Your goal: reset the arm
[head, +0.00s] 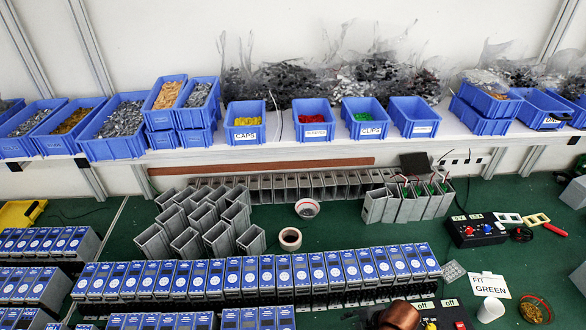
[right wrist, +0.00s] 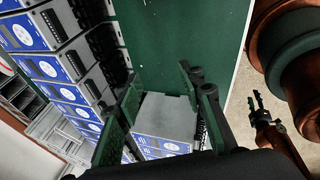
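My right gripper (right wrist: 160,95) shows in the right wrist view. Its two dark green fingers stand apart with a gap between them. A grey soft starter housing (right wrist: 168,115) shows below that gap, and I see no grip on it. Only a copper-coloured piece, likely part of my arm, shows at the bottom edge of the head view; no gripper fingers are visible there. Copper-coloured parts also show at the right of the wrist view, and I cannot tell which arm they belong to.
Rows of blue-faced soft starters (head: 262,274) cover the front of the green table (head: 350,226). Blue bins (head: 245,134) line the shelf behind.

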